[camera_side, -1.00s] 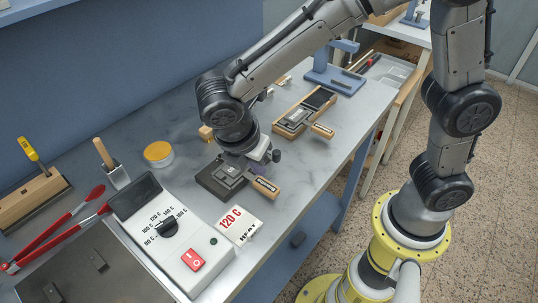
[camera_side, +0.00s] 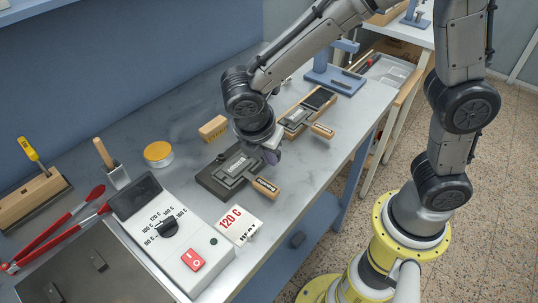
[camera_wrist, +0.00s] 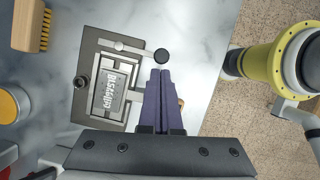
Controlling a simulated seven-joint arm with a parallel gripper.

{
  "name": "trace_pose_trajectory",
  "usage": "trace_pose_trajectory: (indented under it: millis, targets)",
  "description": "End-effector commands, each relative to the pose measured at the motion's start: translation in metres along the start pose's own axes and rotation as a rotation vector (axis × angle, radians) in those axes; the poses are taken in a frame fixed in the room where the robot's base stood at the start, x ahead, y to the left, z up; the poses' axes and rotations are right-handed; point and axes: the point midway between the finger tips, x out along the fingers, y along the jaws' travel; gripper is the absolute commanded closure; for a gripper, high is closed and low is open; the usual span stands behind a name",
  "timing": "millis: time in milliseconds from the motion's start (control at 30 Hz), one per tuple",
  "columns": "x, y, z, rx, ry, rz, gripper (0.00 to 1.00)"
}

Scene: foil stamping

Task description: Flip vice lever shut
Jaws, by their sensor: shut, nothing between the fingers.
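The vice (camera_wrist: 92,62) is a dark plate with a grey metal frame that holds a block of raised mirrored letters (camera_wrist: 113,88). It also lies on the bench in the side view (camera_side: 211,184). A thin lever arm with a round black knob (camera_wrist: 161,55) runs from a pivot at the upper middle of the vice, across to its right edge. A second dark knob (camera_wrist: 81,82) is at the vice's left. My gripper (camera_wrist: 160,71) is shut and empty, its purple fingertips just below the black knob in the wrist view. Whether they touch it I cannot tell.
A wooden handle (camera_side: 266,188) sticks out at the vice's front, partly behind my fingers in the wrist view. A brush (camera_side: 213,129) and a yellow-lidded jar (camera_side: 158,152) stand behind. The heater box (camera_side: 160,235) is at the left, a second wooden-handled tool (camera_side: 296,120) at the right.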

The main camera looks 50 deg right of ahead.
Motion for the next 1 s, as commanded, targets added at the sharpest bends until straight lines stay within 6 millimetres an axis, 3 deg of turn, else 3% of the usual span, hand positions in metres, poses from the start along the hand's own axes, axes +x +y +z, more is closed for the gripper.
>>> trace_pose_trajectory:
  millis: [667, 1000]
  targets:
    - [0.003, -0.005, 0.007, -0.116, 0.000, 0.046, 1.00]
    - [0.008, -0.012, 0.021, -0.305, 0.000, 0.122, 1.00]
